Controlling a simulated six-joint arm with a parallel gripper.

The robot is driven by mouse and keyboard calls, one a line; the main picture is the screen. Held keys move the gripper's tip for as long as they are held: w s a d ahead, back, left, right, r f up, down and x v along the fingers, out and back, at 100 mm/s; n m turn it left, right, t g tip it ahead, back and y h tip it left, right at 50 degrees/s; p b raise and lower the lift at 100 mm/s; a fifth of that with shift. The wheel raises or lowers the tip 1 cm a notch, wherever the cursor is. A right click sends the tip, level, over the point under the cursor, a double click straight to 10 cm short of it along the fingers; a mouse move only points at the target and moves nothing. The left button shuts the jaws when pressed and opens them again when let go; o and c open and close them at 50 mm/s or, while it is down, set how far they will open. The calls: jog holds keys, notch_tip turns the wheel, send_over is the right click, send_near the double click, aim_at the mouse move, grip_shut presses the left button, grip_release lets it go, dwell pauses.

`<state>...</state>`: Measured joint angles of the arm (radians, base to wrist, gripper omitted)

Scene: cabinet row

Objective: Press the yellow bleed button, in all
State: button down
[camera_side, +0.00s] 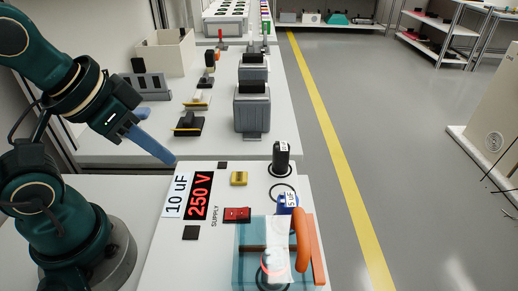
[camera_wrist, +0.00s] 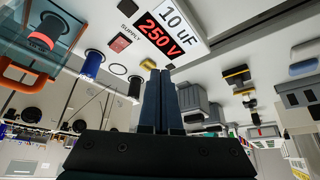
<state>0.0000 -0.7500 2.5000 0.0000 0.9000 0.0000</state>
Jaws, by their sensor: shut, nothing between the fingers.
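The yellow bleed button (camera_side: 239,179) sits on the white panel (camera_side: 160,262), right of the red "250 V" display (camera_side: 198,195). It also shows in the wrist view (camera_wrist: 135,87), just left of my fingers. My gripper (camera_side: 172,162) is shut and empty, with its blue fingers pointing down and right near the panel's far left corner. The fingers are apart from the button, to its left in the side view. In the wrist view the shut fingertips (camera_wrist: 160,74) lie close below the display in the picture. Their exact height over the panel is unclear.
A red supply switch (camera_side: 237,214) sits nearer than the button. A black post (camera_side: 281,157) and a blue post (camera_side: 287,204) stand to its right. A clear box (camera_side: 246,268) with an orange handle (camera_side: 303,240) stands at the front right. Grey boxed devices (camera_side: 252,110) stand behind.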

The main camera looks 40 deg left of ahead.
dwell(0.6)
jog(key=m+t+y, duration=0.3)
jog(key=m+y, duration=0.1)
jog(key=m, duration=1.8)
send_over(238, 181)
jog(key=shift+r, duration=0.25)
jog(key=shift+f, duration=0.15)
jog(key=shift+f, duration=4.3)
